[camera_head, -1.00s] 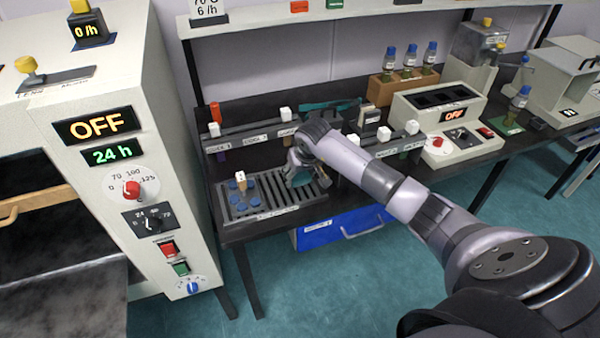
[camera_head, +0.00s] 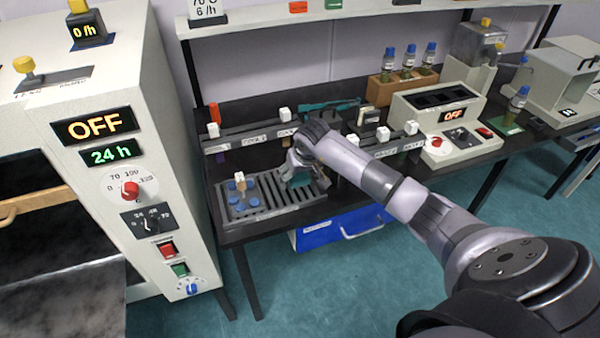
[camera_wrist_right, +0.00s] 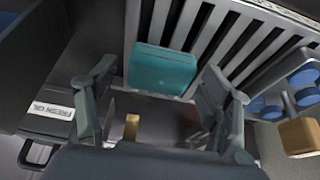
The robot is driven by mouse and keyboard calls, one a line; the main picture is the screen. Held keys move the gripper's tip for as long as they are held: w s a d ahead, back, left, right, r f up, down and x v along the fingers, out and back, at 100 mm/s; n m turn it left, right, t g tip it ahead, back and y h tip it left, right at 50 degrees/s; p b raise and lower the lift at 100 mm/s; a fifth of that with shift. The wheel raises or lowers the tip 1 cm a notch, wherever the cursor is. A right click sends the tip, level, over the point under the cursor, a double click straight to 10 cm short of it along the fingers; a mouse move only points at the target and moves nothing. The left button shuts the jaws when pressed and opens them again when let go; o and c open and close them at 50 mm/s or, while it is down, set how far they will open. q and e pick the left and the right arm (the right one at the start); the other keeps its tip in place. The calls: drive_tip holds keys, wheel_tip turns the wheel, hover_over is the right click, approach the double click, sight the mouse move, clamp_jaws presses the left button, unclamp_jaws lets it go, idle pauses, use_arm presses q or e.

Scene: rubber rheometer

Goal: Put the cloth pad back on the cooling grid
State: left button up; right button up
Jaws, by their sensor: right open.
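The cloth pad is a small teal block (camera_wrist_right: 163,69) in the right wrist view. It lies at the edge of the slatted cooling grid (camera_wrist_right: 222,35), partly over the slats. The metal grid (camera_head: 262,212) stands on the dark bench in the head view. My right gripper (camera_head: 298,172) is low over the grid's right part. In the wrist view its fingers are spread, one on each side of the pad, with a gap on both sides. In the head view the gripper largely hides the pad. My left gripper is not in view.
Blue discs (camera_head: 237,203) and a small wooden-handled piece (camera_head: 240,181) occupy the grid's left part. Racks with white tags (camera_head: 248,137) stand behind it. The oven cabinet (camera_head: 95,190) is to the left. A blue drawer (camera_head: 325,232) is below the bench.

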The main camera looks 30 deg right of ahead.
drive_tip(key=shift+r, duration=0.3)
drive_tip(key=b+v, duration=0.1)
drive_tip(key=v, duration=1)
drive_tip(key=shift+s+r, duration=0.3)
drive_tip(key=shift+a, duration=0.15)
